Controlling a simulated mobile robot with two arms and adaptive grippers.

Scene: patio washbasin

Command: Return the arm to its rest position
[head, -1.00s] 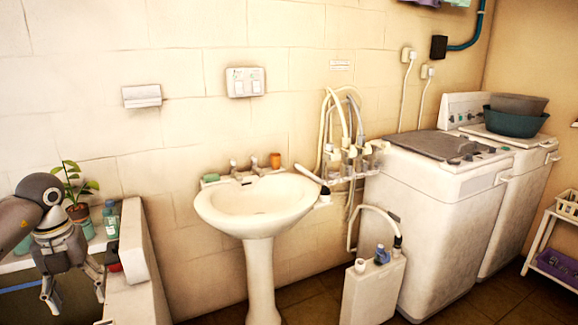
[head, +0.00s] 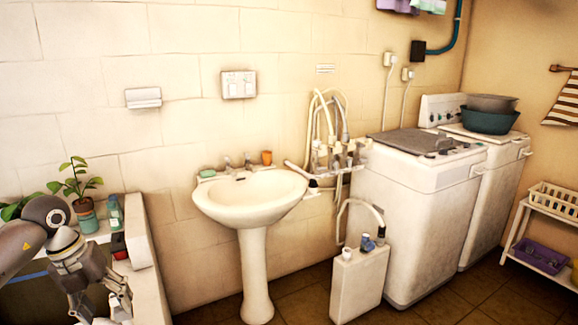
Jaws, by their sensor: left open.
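My left gripper (head: 102,306) is at the lower left of the head view, with its arm coming in from the left edge. Its fingers point down and are apart, with nothing seen between them. It hangs in front of the tiled ledge and the dark basin area at the left. The fingertips are close to the bottom edge of the picture. My right gripper is not in view.
A potted plant (head: 85,213), a bottle (head: 114,214) and a dark red item (head: 118,246) stand on the ledge (head: 139,240) by my left gripper. A pedestal washbasin (head: 250,205) stands mid-view. A white canister (head: 357,285), washing machines (head: 408,235) and a shelf rack (head: 520,238) are to the right.

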